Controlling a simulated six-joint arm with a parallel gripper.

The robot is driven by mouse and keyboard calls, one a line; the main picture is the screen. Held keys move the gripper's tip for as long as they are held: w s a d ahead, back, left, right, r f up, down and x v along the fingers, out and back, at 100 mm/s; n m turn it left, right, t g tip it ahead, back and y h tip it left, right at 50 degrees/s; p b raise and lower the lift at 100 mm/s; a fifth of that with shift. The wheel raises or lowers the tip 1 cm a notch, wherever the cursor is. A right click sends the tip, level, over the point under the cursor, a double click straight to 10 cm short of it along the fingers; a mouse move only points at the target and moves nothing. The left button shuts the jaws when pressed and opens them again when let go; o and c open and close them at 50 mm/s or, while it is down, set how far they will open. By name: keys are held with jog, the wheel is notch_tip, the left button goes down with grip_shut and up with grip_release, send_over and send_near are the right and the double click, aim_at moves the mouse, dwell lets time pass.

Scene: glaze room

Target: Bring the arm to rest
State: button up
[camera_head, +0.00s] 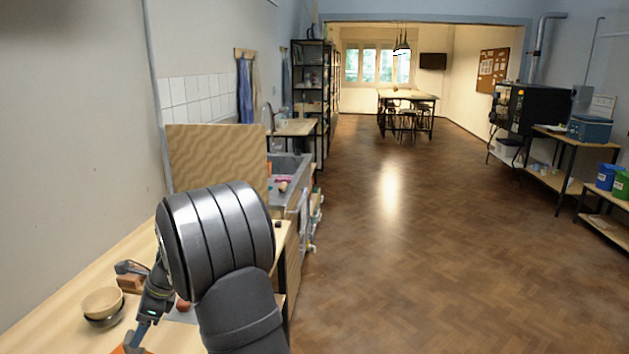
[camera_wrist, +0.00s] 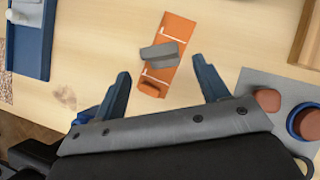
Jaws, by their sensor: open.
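My gripper (camera_wrist: 161,66) shows in the wrist view with its two blue fingers spread wide and nothing held between them. Beyond the fingertips, an orange board (camera_wrist: 180,30) with white lines lies on the pale wooden worktop (camera_wrist: 105,35). In the head view my gripper (camera_head: 138,335) is low over the bench at the lower left, partly cut off by the frame edge.
Stacked bowls (camera_head: 101,302) stand on the bench left of my arm. A grey mat (camera_wrist: 252,85) carries brown lumps (camera_wrist: 267,100) and a blue round dish (camera_wrist: 294,118). A blue tray (camera_wrist: 30,45) lies at upper left. A tan board (camera_head: 215,150) stands behind my arm. The floor is clear.

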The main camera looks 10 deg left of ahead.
jog(key=w+d+r, duration=0.3)
jog(key=d+r, duration=0.2)
jog(key=d, duration=0.2)
jog(key=w+a+m, duration=0.1)
jog(key=w+a, duration=0.2)
jog(key=a, duration=0.4)
jog(key=w+a, duration=0.2)
jog(key=a, duration=0.6)
jog(key=s+a+f+m+t, duration=0.1)
jog(key=s+a+f, duration=0.1)
jog(key=a, duration=1.5)
jog(key=shift+s+a+f+m+t, duration=0.2)
jog(key=shift+a+f+m+t, duration=0.15)
jog(key=shift+f+m, duration=0.1)
